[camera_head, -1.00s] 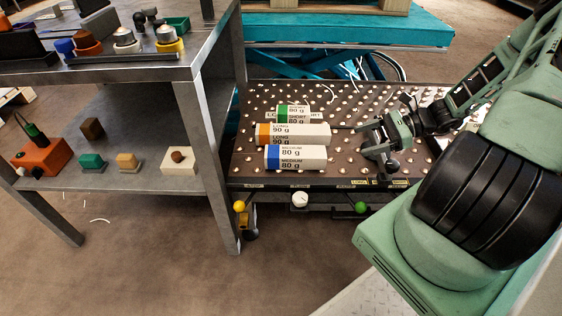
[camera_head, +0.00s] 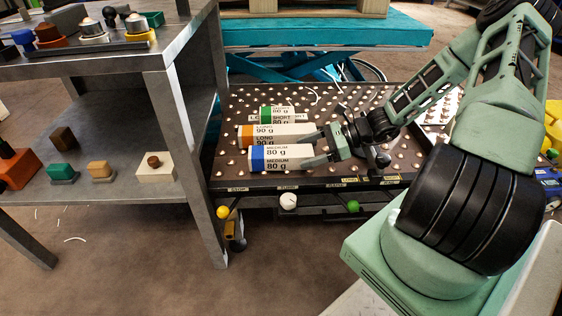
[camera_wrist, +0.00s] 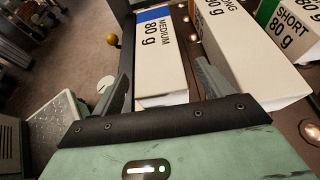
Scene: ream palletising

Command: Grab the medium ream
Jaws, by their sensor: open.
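The medium ream (camera_head: 283,158), white with a blue end band, lies on the ball-studded table nearest its front edge. In the wrist view the medium ream (camera_wrist: 160,60) lies ahead, its near end reaching between the two fingers. My gripper (camera_head: 322,149) is at the ream's right end, jaws open. In the wrist view my gripper (camera_wrist: 160,88) has one finger left of the ream and one right of it, with a narrow gap on the left. Whether either finger touches it I cannot tell.
The long ream (camera_head: 275,135), with an orange band, lies just behind the medium one, close to my right-hand finger in the wrist view. The short ream (camera_head: 278,116), green-banded, lies behind that. A grey metal workbench (camera_head: 165,62) stands to the left. The ball table (camera_head: 225,165) has a front ledge with knobs.

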